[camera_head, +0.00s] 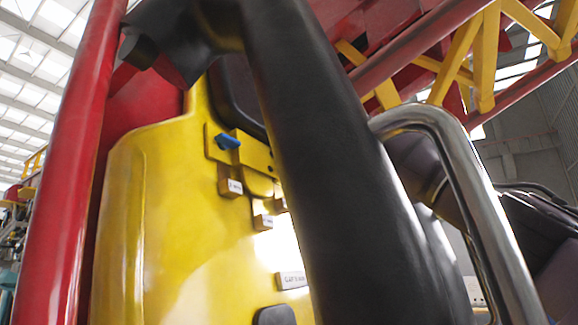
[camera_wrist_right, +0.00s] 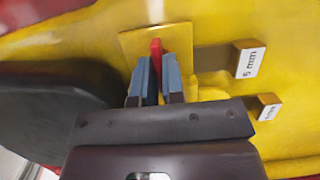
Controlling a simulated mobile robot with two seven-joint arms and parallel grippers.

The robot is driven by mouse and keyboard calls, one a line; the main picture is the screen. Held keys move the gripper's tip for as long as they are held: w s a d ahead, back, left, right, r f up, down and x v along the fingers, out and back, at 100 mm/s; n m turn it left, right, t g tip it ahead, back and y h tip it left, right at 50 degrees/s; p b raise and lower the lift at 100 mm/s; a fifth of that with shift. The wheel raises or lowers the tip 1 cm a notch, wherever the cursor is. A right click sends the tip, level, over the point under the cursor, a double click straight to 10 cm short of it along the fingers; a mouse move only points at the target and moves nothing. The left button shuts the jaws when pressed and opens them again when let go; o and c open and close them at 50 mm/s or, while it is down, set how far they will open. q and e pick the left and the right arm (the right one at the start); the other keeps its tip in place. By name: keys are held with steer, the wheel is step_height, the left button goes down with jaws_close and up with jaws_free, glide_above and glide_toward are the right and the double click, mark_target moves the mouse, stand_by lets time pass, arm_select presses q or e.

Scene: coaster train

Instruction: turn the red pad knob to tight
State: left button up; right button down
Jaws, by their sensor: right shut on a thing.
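The red pad knob (camera_wrist_right: 155,47) shows in the right wrist view as a narrow upright red piece on a square yellow plate (camera_wrist_right: 133,43). My right gripper (camera_wrist_right: 156,75) is shut on it, with one blue-grey finger on each side. The fingers hide the lower part of the knob, and I cannot read its setting. I cannot make out the red knob or my right gripper in the head view. My left gripper is in neither view.
A block labelled "5 mm" (camera_wrist_right: 249,60) and another labelled block (camera_wrist_right: 268,106) stand right of the plate. A dark pad (camera_wrist_right: 50,120) lies to the left. The head view shows a blue knob (camera_head: 228,142) on the yellow shell (camera_head: 165,215), a thick black bar (camera_head: 335,160) and a metal rail (camera_head: 470,190).

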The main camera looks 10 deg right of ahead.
stand_by(0.4)
steer(key=c, duration=1.2)
jaws_free()
